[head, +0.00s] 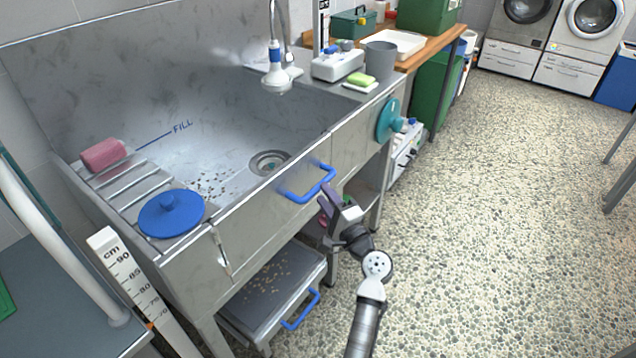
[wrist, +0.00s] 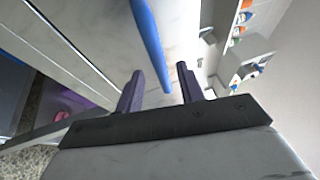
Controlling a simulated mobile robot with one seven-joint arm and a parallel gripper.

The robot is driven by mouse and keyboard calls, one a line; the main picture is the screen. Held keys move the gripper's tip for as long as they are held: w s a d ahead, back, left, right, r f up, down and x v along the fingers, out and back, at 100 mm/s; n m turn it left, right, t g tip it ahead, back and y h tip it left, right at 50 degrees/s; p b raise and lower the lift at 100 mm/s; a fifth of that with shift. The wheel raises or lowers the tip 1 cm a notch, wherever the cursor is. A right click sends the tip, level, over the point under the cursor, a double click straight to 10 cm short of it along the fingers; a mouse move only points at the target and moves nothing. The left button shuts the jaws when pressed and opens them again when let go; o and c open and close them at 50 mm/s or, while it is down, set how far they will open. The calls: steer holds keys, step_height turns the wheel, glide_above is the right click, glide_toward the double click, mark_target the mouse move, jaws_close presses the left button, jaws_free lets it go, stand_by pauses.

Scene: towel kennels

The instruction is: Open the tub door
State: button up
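The grey tub (head: 232,130) has a front panel that appears to be its door (head: 262,225), in line with the rest of the front wall. A blue bar handle (head: 308,193) is fixed near the door's upper right. A thin metal latch-like part (head: 222,255) hangs at its left edge. My gripper (head: 329,198) is just right of the handle and close to it. In the wrist view, the two dark fingers (wrist: 159,82) are apart, and the blue handle (wrist: 150,42) runs down to the gap between them. Whether they touch it is unclear.
Below the tub is a tray with a blue handle (head: 302,310). A teal round object (head: 388,120) is on the front to the right. The pebbled floor (head: 500,220) to the right is clear.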

mark_target(318, 184)
steer(key=shift+p+x, duration=0.3)
steer(key=shift+x, duration=1.8)
steer(key=shift+c, duration=0.4)
jaws_close()
